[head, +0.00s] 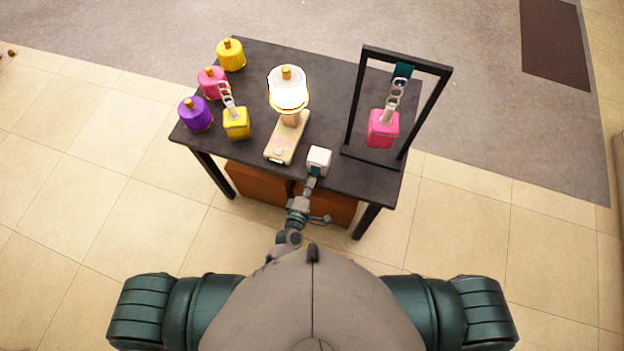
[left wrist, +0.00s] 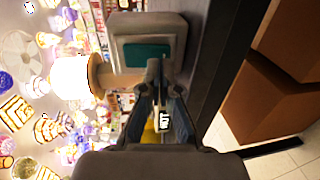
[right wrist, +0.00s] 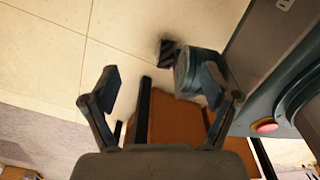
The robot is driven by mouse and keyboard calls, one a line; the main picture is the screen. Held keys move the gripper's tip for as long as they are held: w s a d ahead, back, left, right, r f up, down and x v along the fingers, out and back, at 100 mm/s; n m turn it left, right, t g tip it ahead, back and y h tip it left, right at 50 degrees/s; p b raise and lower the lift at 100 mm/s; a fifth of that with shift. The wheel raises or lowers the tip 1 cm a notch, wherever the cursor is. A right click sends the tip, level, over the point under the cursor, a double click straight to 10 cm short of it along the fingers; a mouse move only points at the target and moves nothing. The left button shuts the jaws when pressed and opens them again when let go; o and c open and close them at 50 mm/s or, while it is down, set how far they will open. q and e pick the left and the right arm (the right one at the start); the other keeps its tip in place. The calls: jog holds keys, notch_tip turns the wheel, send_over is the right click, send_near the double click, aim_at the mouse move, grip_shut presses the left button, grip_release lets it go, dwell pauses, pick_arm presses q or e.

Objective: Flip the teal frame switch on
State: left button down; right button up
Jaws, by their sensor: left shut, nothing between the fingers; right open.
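The switch is a small white box (head: 319,155) with a teal front panel at the table's near edge. In the left wrist view the teal panel (left wrist: 146,54) faces the camera on a grey-white box. My left gripper (head: 311,182) is in front of the box. In the left wrist view its fingers (left wrist: 158,70) are shut and empty, with the tips over the lower edge of the teal panel. I cannot tell whether they touch it, or the switch's position. My right gripper (right wrist: 161,86) is open and empty, away from the switch; the head view does not show it.
The dark table (head: 335,90) carries a glowing white lamp (head: 288,90) left of the switch, a yellow block (head: 236,123) and several coloured jars (head: 195,114). At right, a black frame (head: 358,95) surrounds a pink block (head: 383,129) with a chain. Brown boxes (head: 258,184) stand underneath.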

pick_arm(q)
jog(key=shift+w+d+f, duration=0.15)
jog(key=shift+w+d, duration=0.05)
jog(key=shift+w, duration=0.55)
pick_arm(e)
jog(key=shift+a, duration=0.2)
jog(key=shift+a, duration=0.1)
pick_arm(q)
jog(key=shift+w+t+b, duration=0.25)
jog(key=shift+t+b, duration=0.05)
jog(key=shift+b, duration=0.7)
pick_arm(e)
jog(key=w, duration=0.3)
jog(key=shift+w+a+f, duration=0.2)
jog(key=shift+w+f, duration=0.05)
jog(key=shift+f, duration=0.05)
